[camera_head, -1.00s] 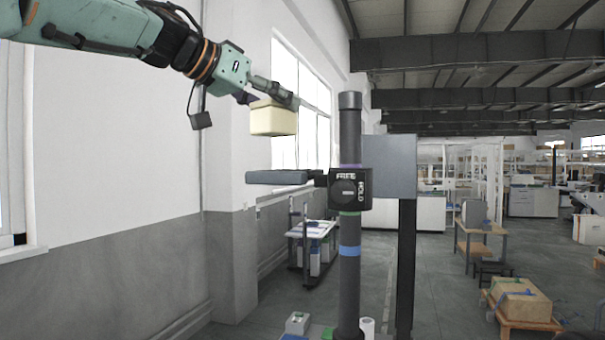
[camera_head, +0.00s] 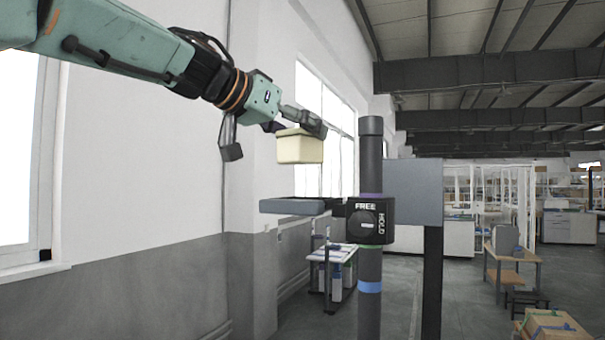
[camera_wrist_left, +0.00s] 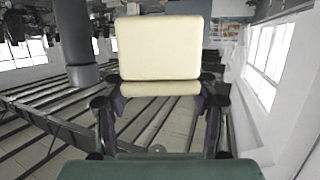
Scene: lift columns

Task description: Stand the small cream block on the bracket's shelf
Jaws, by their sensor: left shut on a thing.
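My left gripper (camera_head: 297,127) comes in from the upper left and is shut on the small cream block (camera_head: 300,149). It holds the block in the air, a gap above the bracket's dark flat shelf (camera_head: 292,207). The shelf juts left from a black clamp (camera_head: 370,222) marked FREE and HOLD on a dark upright column (camera_head: 370,159). In the left wrist view the cream block (camera_wrist_left: 160,48) sits between the fingers, and the column shows behind it at the left. My right gripper is not in view.
A grey panel (camera_head: 414,190) stands just right of the column on a dark post. A white wall and windows lie behind on the left. A small table (camera_head: 335,254) stands on the floor behind. The space left of the column above the shelf is clear.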

